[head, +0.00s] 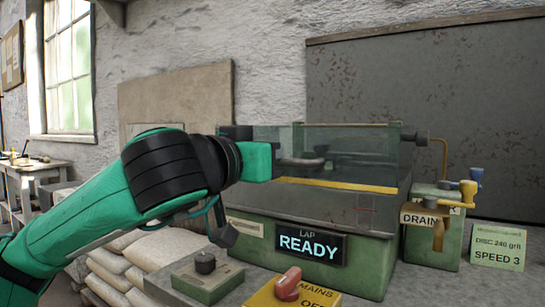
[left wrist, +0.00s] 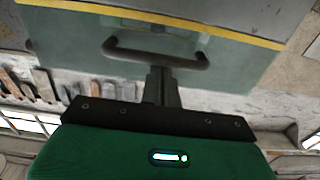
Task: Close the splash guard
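The splash guard (head: 355,150) is a clear, greenish panel with a yellow strip along its lower edge, above the green lap machine (head: 310,250). In the left wrist view the guard (left wrist: 75,35) fills the top, with its yellow strip crossing the picture. A dark bar handle (left wrist: 130,54) is on it. My left gripper (left wrist: 163,72) has its narrow fingers together, with the tips at the middle of the handle; I cannot tell whether they touch it. In the head view my left gripper (head: 277,160) is at the guard's left part, its fingertips hard to make out. My right gripper is not in view.
The machine's display (head: 310,246) reads READY. A red knob (head: 288,283) on a yellow MAINS box and a small green box with a black knob (head: 205,262) stand in front. A DRAIN unit (head: 432,240) with taps stands right. Sacks (head: 120,265) lie left.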

